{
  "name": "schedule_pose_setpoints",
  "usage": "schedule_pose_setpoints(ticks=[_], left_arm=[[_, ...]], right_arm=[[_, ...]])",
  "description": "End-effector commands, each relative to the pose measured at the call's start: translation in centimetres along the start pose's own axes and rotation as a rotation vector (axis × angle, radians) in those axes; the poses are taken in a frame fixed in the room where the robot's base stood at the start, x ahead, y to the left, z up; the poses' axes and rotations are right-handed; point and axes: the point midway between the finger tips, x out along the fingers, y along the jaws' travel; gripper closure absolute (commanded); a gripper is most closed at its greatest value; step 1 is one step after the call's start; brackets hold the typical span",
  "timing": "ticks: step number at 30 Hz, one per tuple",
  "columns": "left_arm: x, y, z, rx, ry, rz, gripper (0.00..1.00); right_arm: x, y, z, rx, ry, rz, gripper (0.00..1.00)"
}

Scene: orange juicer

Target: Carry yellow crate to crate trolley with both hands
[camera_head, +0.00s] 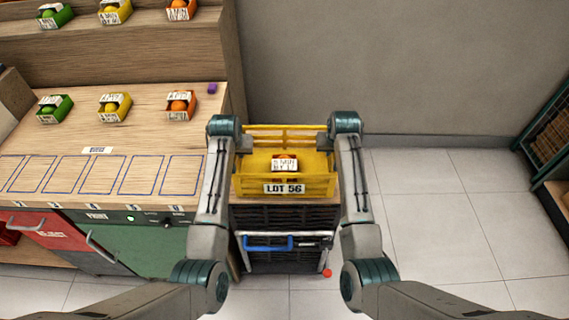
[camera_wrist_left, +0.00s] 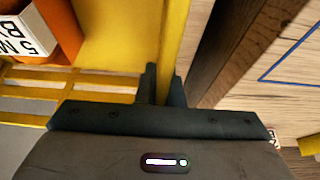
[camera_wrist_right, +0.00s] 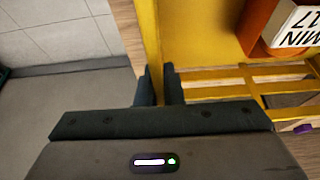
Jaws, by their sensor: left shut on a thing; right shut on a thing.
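The yellow crate (camera_head: 314,186), with a "LOT 56" label on its front, sits level between my two arms, over a dark crate stack with a wooden top. An orange box with a white label (camera_head: 285,162) lies inside it. My left gripper (camera_wrist_left: 164,88) is shut on the crate's left side wall (camera_wrist_left: 174,40). My right gripper (camera_wrist_right: 159,88) is shut on the right side wall (camera_wrist_right: 149,35). In the head view the wrists hide the fingertips. I cannot tell whether the crate touches the surface below it.
A wooden counter (camera_head: 100,148) with small green, yellow and orange boxes stands close on the left. Below the crate is a dark stack (camera_head: 285,218) with a blue-handled bar. A green shelf rack (camera_head: 548,150) stands at the far right. Tiled floor (camera_head: 430,215) to the right is clear.

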Motion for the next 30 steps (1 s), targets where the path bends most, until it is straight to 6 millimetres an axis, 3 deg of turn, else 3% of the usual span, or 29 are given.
schedule_pose_setpoints(ticks=[3, 4, 7, 17, 22, 30], left_arm=[[0.9, 0.0, 0.3, 0.000, 0.001, 0.000, 1.00], [0.7, 0.0, 0.3, 0.000, 0.000, 0.000, 0.89], [0.6, 0.0, 0.2, 0.000, 0.000, 0.000, 0.71], [0.3, 0.0, 0.2, 0.000, 0.000, 0.000, 0.71], [-1.9, 0.1, 0.2, 0.000, 0.004, 0.002, 0.71], [-7.7, 0.0, 0.2, 0.000, 0.004, 0.001, 0.71]], right_arm=[[0.9, 0.0, 0.3, 0.000, 0.001, 0.000, 1.00], [0.7, 0.0, 0.3, 0.000, 0.001, 0.000, 0.89], [0.6, 0.0, 0.2, 0.000, 0.000, 0.000, 0.71], [0.6, 0.0, 0.2, 0.000, 0.000, 0.000, 0.71], [0.6, 0.0, 0.2, 0.000, 0.000, 0.000, 0.71], [0.6, 0.0, 0.2, 0.000, 0.000, 0.000, 0.71]])
